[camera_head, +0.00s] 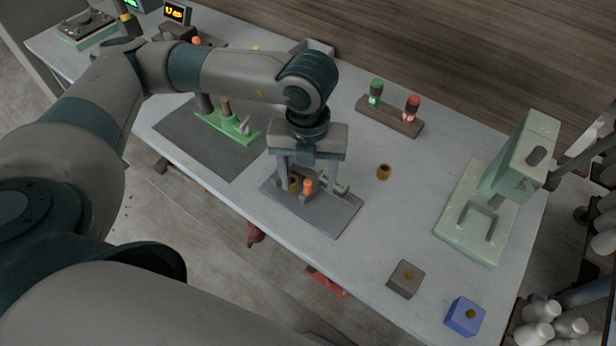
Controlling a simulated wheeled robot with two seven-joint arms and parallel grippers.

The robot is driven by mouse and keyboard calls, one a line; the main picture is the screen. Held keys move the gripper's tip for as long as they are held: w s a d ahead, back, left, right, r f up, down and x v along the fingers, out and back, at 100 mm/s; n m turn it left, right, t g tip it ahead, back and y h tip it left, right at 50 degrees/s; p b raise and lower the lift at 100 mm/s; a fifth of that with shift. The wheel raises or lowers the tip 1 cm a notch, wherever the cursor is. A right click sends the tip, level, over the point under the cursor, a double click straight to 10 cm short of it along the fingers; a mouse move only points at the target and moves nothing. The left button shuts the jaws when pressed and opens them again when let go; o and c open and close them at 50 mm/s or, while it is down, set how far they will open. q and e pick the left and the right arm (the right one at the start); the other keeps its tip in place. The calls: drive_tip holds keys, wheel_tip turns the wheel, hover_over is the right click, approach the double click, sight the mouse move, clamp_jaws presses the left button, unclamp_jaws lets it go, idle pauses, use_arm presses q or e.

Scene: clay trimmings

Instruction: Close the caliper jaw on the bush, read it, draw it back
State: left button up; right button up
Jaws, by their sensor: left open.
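My left gripper (307,184) points down over a dark grey plate (332,216) near the table's front edge. Its fingers are apart, with an orange-topped knob (308,186) and a brass-coloured bush (294,184) showing between or just behind them. A pale metal jaw part (338,188) shows just right of the right finger. The gripper hides much of the caliper, so I cannot tell whether its jaw touches the bush or whether a finger touches the knob. A small display (177,13) with orange digits stands at the back left; its figures are too small to read. My right gripper is not in view.
Another brass bush (384,172) stands on the table to the right. A green fixture (228,124) is to the left. A wooden block (390,122) with green and red buttons, a pale green press (474,225), a grey block (404,279) and a blue block (465,316) are around.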

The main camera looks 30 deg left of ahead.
sight(296, 183)
use_arm(q)
drive_tip(key=shift+c, duration=0.3)
drive_tip(key=c, duration=1.3)
drive_tip(key=shift+c, duration=0.2)
drive_tip(key=shift+a, duration=0.4)
drive_tip(key=shift+w+a+b, duration=0.25)
drive_tip(key=shift+a+b, duration=0.6)
drive_tip(key=shift+a, duration=0.2)
drive_tip(key=o, duration=1.4)
